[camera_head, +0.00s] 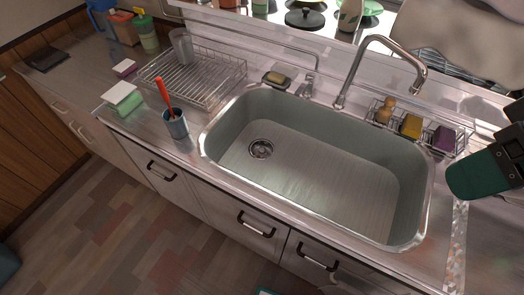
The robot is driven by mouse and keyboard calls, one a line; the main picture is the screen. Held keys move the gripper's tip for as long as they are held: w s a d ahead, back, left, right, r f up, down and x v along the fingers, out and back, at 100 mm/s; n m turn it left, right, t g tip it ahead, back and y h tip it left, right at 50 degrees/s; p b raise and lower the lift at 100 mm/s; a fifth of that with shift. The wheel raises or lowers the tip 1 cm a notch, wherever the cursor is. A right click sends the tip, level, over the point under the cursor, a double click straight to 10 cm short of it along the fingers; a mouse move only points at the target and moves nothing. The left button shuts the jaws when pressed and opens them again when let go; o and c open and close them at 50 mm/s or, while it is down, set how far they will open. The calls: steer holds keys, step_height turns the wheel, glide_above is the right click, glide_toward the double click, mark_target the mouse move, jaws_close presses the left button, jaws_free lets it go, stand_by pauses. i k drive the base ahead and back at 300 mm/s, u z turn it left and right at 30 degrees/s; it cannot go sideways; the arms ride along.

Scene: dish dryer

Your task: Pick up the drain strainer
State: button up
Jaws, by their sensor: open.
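The drain strainer (261,149) is a round dark metal disc set in the floor of the grey sink basin (330,185), toward its left side. Nothing covers it. My gripper (482,175) shows in part at the right edge, above the counter right of the sink. It is open, with a broad dark green finger pointing left. The rest of it is cut off by the frame. It is well apart from the strainer, across most of the basin.
A curved metal faucet (375,62) rises behind the basin. A wire caddy (440,153) with sponges sits at the back right. A soap dish (276,80) is behind the basin. A grey cup (177,128) with a red-handled tool stands left, near the dish rack (192,82). The basin is otherwise empty.

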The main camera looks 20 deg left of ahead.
mark_target(255, 148)
steer(key=k, duration=0.5)
steer(key=u, duration=2.55)
steer(key=i, duration=1.85)
steer(key=z, duration=2.9)
steer(key=i, duration=0.5)
steer(key=u, duration=0.05)
